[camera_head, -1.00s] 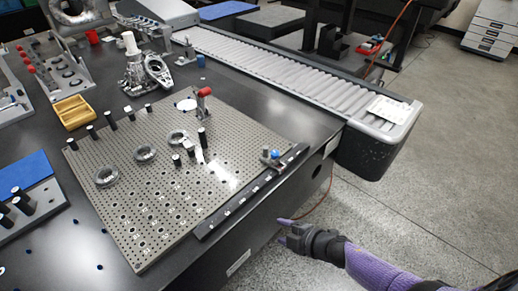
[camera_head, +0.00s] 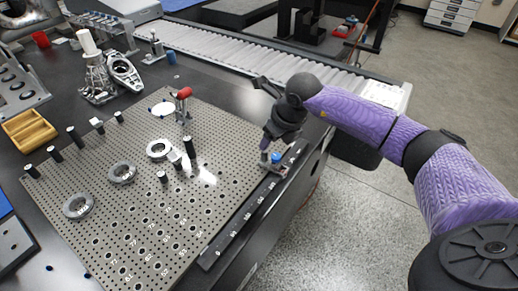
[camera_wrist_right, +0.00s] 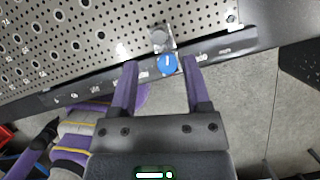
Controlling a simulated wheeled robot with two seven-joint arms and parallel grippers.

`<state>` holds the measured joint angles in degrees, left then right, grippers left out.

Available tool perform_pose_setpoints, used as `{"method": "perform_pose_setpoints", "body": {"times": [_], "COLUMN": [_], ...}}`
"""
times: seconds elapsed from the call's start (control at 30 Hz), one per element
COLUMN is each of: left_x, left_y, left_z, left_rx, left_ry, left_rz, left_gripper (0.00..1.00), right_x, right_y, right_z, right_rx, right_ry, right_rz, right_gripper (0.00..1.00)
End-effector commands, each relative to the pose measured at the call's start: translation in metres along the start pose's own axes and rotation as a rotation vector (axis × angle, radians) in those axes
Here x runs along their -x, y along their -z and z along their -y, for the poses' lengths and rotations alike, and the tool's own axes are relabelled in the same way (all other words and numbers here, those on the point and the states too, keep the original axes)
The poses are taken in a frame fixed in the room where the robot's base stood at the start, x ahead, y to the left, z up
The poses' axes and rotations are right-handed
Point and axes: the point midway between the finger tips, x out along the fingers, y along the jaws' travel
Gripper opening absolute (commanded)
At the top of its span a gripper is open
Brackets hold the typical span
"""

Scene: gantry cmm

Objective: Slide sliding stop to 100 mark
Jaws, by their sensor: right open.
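The sliding stop (camera_head: 275,161) has a blue knob and a grey body. It sits on the dark scale rail (camera_head: 232,226) along the right edge of the perforated plate, towards the rail's far end. My right gripper (camera_head: 265,112) is open above the stop. In the right wrist view the blue knob of the stop (camera_wrist_right: 167,64) appears between the fingertips of my right gripper (camera_wrist_right: 160,63), nearer the right finger; contact cannot be told. White numerals show on the rail (camera_wrist_right: 75,92), too small to read surely. My left gripper is not in view.
The perforated plate (camera_head: 130,240) bears grey rings (camera_head: 122,173), black pins and a red-topped clamp (camera_head: 183,93). A yellow tray (camera_head: 28,130) stands at the left. A roller conveyor (camera_head: 240,55) runs behind. Open floor (camera_head: 345,225) lies to the right.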

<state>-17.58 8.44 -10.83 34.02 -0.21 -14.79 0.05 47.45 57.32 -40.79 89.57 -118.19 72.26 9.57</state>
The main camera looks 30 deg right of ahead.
Motion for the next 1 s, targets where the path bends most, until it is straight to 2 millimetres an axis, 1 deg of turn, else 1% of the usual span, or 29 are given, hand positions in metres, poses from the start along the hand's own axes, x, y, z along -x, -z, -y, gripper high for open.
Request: {"method": "perform_pose_setpoints", "body": {"times": [0.03, 0.1, 0.23, 0.3, 0.37, 0.6, 0.63, 0.67, 0.7, 0.77, 0.8, 0.87, 0.9, 1.0], "left_x": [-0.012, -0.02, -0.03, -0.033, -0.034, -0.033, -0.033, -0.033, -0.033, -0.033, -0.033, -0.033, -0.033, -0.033], "left_y": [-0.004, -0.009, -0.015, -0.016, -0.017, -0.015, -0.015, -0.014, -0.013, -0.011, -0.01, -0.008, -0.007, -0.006], "left_z": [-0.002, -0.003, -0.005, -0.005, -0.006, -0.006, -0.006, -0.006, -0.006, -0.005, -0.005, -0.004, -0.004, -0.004], "left_rx": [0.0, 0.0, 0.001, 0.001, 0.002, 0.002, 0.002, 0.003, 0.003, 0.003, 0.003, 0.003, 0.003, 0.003], "left_ry": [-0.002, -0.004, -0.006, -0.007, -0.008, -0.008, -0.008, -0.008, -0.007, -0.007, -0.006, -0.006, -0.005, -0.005], "left_rz": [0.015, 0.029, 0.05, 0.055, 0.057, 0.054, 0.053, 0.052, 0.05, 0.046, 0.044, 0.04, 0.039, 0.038], "left_gripper": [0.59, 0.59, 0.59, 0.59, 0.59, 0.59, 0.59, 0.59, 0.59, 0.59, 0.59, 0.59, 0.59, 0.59], "right_x": [-0.021, -0.038, -0.061, -0.068, -0.07, -0.069, -0.069, -0.069, -0.069, -0.069, -0.069, -0.069, -0.069, -0.069], "right_y": [0.003, 0.003, 0.002, 0.002, 0.001, 0.0, 0.0, 0.0, 0.0, 0.0, 0.0, 0.0, 0.0, 0.0], "right_z": [-0.001, -0.001, -0.001, -0.001, -0.001, -0.001, -0.001, -0.001, -0.001, -0.001, -0.001, -0.001, -0.001, -0.001], "right_rx": [-0.003, -0.002, -0.002, -0.003, -0.003, -0.002, -0.002, -0.002, -0.002, -0.002, -0.002, -0.002, -0.003, -0.003], "right_ry": [-0.003, -0.005, -0.004, -0.005, -0.004, -0.005, -0.005, -0.005, -0.005, -0.005, -0.005, -0.005, -0.005, -0.005], "right_rz": [-0.004, -0.004, -0.002, -0.001, -0.001, 0.001, 0.001, 0.001, 0.001, 0.001, 0.001, 0.001, 0.001, 0.001], "right_gripper": [0.61, 0.61, 0.61, 0.61, 0.61, 0.61, 0.57, 0.51, 0.42, 0.3, 0.21, 0.08, 0.0, 0.0]}}
